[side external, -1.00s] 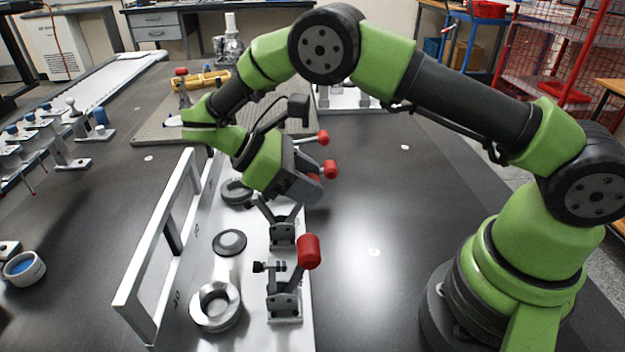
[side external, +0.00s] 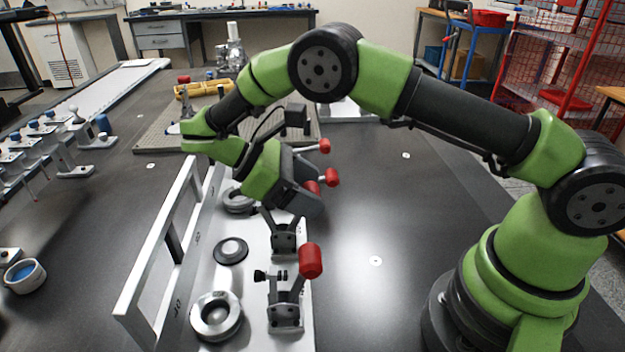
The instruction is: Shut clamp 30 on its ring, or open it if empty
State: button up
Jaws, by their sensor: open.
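A row of toggle clamps with red handles stands along the right edge of a white plate (side external: 255,338). The nearest clamp (side external: 285,308) has its red handle (side external: 311,260) raised, its arm back from the silver ring (side external: 216,315) at its left. My gripper (side external: 309,198) is open at the second clamp (side external: 284,238). A red handle end (side external: 312,187) shows at its jaws; I cannot tell whether they touch it. That clamp's upper part is partly hidden. Farther red handles (side external: 331,177) (side external: 324,145) stick out behind my gripper. I cannot read which clamp is 30.
A small blue-filled cup (side external: 24,275) stands at far left. The dark table right of the clamps is clear.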

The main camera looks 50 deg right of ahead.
jog(key=shift+s+d, duration=0.1)
jog(key=shift+s+d+f+t+y, duration=0.3)
jog(key=shift+s+d+t+y, duration=0.25)
jog(key=shift+t+y, duration=0.25)
jog(key=shift+s+d+f+t+y, duration=0.55)
jog(key=shift+f+t+y, duration=0.4)
jog(key=shift+t+y, duration=0.1)
jog(key=shift+s+d+f+t+y, duration=0.5)
jog(key=shift+f+t+y, duration=0.5)
jog(key=shift+s+d+f+t+y, duration=0.55)
jog(key=shift+f+t+y, duration=0.4)
jog(key=shift+t+y, duration=0.1)
notch_tip(320, 180, up, 13)
jog(key=m, duration=0.1)
jog(key=s+a+r+m+t+y, duration=0.2)
jog(key=s+r+m+t, duration=0.5)
jog(key=s+r+m, duration=0.4)
jog(key=shift+r+m, duration=0.5)
jog(key=shift+r, duration=0.05)
